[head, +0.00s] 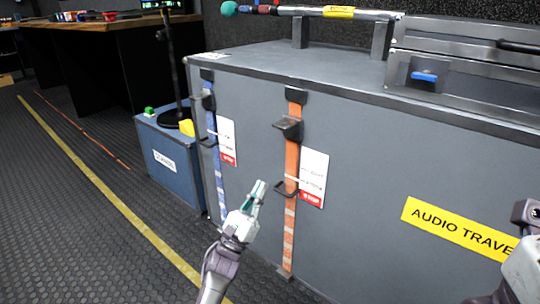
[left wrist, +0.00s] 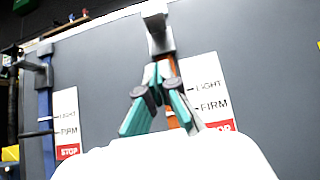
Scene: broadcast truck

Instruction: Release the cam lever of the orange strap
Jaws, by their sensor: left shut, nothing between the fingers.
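The orange strap (head: 291,160) runs down the front of the grey travel case. My left gripper (head: 259,190) is shut and empty, lower left of the buckle and close to the loop. In the left wrist view its teal fingers (left wrist: 160,75) come together in front of the orange strap (left wrist: 171,66), just below the grey buckle (left wrist: 158,38). They hide part of the strap, and I cannot tell whether they touch it.
A card (head: 313,172) marked LIGHT, FIRM and STOP is beside the orange strap. A blue strap (head: 213,150) with its own buckle hangs to the left. A small blue case (head: 165,155) stands further left. The floor in front is clear.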

